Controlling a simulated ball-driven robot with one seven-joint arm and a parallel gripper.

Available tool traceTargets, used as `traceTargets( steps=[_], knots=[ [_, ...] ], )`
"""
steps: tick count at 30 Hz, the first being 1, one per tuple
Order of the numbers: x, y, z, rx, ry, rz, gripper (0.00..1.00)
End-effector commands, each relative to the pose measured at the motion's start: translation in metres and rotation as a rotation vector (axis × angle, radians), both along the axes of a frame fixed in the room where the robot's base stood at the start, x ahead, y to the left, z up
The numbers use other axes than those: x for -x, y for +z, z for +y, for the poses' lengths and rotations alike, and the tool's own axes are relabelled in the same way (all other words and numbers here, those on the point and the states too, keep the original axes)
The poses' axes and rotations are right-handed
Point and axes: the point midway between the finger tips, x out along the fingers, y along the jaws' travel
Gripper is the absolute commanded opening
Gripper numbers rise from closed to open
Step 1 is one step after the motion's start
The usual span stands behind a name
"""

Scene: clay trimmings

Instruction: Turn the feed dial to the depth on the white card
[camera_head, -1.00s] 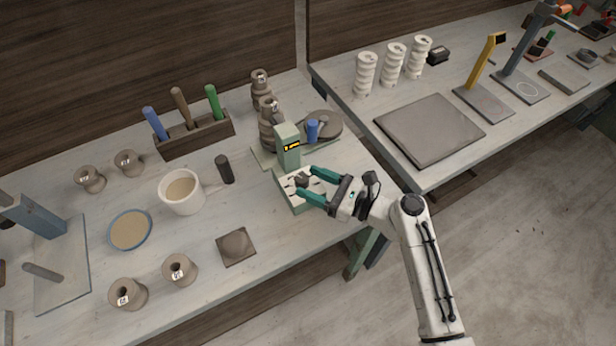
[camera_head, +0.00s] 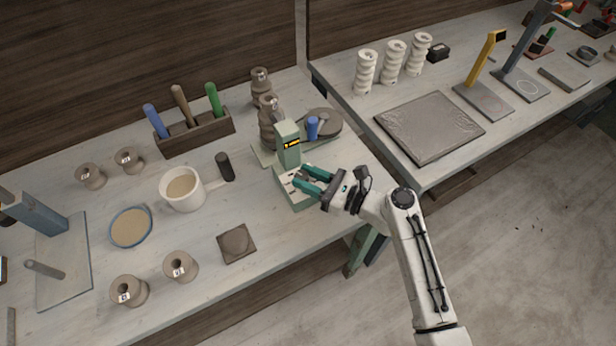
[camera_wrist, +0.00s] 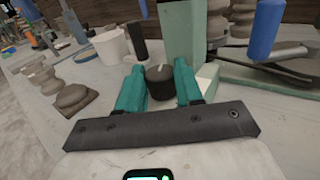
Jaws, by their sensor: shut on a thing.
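The feed dial is a dark round knob with a pale pointer line on top, between my fingers in the wrist view (camera_wrist: 160,82). It sits on the low front of a pale green machine (camera_head: 289,148), whose upright carries a small black display with yellow marks. My gripper (camera_head: 303,179) has its teal fingers shut on the dial, one on each side; they also show in the wrist view (camera_wrist: 160,88). The pale top around the dial bears small dark marks, too small to read. I cannot make out a separate white card or its writing.
A blue-handled part (camera_head: 313,128) and stacked clay spools (camera_head: 269,122) stand behind the machine. The bench's front edge runs close below my gripper.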

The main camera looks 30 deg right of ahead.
Motion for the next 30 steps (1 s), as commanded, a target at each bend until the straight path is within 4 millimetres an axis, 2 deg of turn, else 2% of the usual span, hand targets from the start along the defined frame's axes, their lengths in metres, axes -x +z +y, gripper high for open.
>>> traceTargets(
  steps=[3, 14, 30],
  knots=[
    [0.000, 0.000, 0.000, 0.000, 0.000, 0.000, 0.05],
    [0.001, 0.003, 0.002, -0.002, -0.066, 0.000, 0.05],
    [0.003, 0.000, 0.010, -0.001, -0.513, -0.001, 0.05]
  ],
)
